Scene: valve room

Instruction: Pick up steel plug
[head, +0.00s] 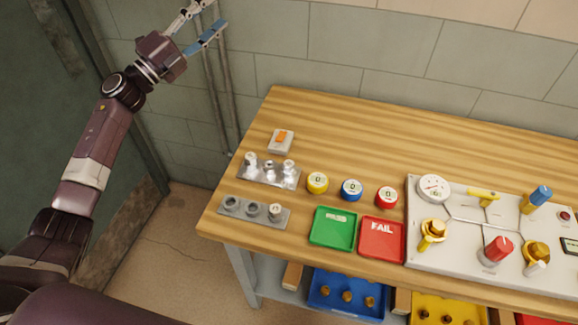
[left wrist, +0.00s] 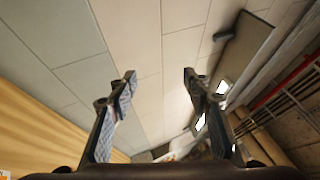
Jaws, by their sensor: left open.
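Several small steel pieces stand on two grey metal plates at the left end of the wooden workbench in the head view. The back plate (head: 258,173) holds shiny steel pieces, one of them at its left end (head: 251,159). The front plate (head: 240,214) has dark round holes and one steel piece (head: 275,211) at its right end. I cannot tell for sure which piece is the steel plug. My left gripper (head: 207,22) is raised near the wall, far above and left of the bench. It is open and empty in the left wrist view (left wrist: 160,78). My right gripper is not seen.
Yellow (head: 317,182), blue (head: 352,189) and red (head: 387,196) round pieces, green (head: 333,243) and red FAIL (head: 381,252) trays, and a valve panel (head: 462,262) stand rightward. The back of the bench is clear.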

